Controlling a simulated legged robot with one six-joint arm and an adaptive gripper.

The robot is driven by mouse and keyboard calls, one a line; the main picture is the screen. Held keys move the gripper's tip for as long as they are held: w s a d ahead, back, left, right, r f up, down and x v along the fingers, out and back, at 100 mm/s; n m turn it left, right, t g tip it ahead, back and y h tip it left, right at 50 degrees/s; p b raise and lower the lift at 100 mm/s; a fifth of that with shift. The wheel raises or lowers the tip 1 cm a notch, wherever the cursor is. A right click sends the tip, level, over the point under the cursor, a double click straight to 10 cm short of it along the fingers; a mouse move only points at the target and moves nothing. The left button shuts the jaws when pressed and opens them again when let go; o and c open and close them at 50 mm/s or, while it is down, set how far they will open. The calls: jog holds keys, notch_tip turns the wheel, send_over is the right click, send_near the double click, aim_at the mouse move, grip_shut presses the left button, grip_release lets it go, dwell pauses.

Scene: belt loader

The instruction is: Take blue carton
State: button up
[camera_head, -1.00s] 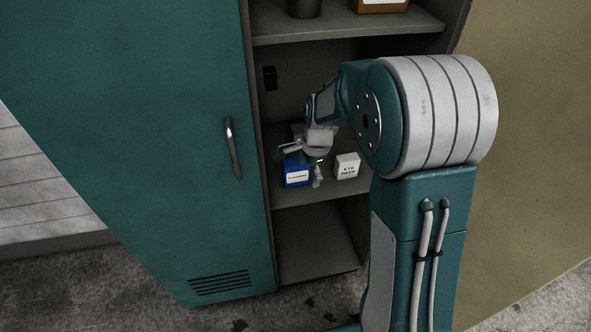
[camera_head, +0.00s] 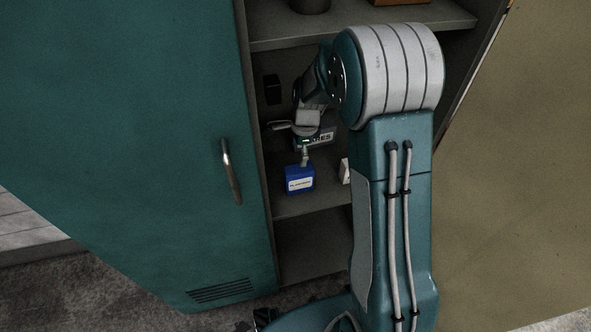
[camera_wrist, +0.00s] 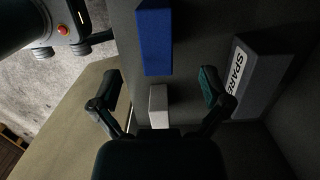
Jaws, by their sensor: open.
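The blue carton (camera_head: 299,179) with a white label stands on the middle shelf of the cabinet in the head view. In the wrist view the blue carton (camera_wrist: 155,40) lies ahead of my gripper, beyond the fingertips and roughly centred between them. My gripper (camera_wrist: 161,92) is open, its two fingers spread apart with no blue carton between them. In the head view my gripper (camera_head: 304,153) is just above and behind the carton, partly hidden by my arm.
A white carton (camera_wrist: 158,105) sits between my fingers in the wrist view and is mostly hidden by my arm in the head view (camera_head: 344,171). A grey SPARES box (camera_wrist: 262,75) stands beside the right finger. The teal door (camera_head: 130,130) bounds the left side.

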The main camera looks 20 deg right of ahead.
aim_at(296, 168)
jog(key=f, duration=0.5)
jog(key=shift+a+f, duration=0.3)
jog(key=shift+f, duration=0.05)
jog(key=f, duration=0.5)
jog(key=shift+s+d+f, duration=0.1)
jog(key=shift+s, duration=0.1)
jog(key=shift+c, duration=0.3)
jog(key=c, duration=1.1)
